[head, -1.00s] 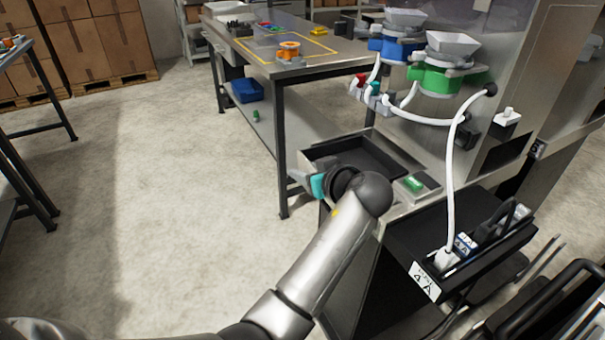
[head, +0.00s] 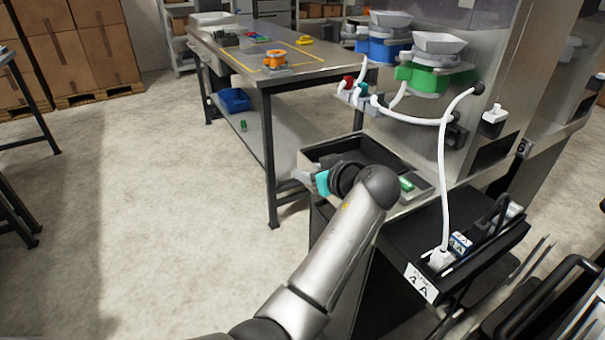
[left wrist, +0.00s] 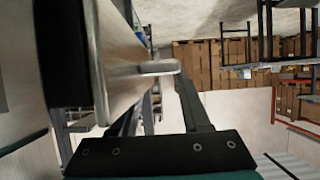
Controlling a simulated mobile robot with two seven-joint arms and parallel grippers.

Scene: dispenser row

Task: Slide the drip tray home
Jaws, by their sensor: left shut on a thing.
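The drip tray (head: 322,146) is a dark, open tray with a pale metal rim, set in the steel counter at the foot of the dispensers. My left gripper (head: 302,178), grey with a teal part, is at the tray's front left side, and my wrist covers part of the front. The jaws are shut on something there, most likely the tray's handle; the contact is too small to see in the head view. In the left wrist view a pale metal bar (left wrist: 157,67) sticks out from a flat panel beside a dark finger (left wrist: 192,105). My right gripper is not in view.
Green (head: 430,78) and blue dispensers stand above the counter with white hoses. A steel workbench (head: 225,58) stands behind the tray.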

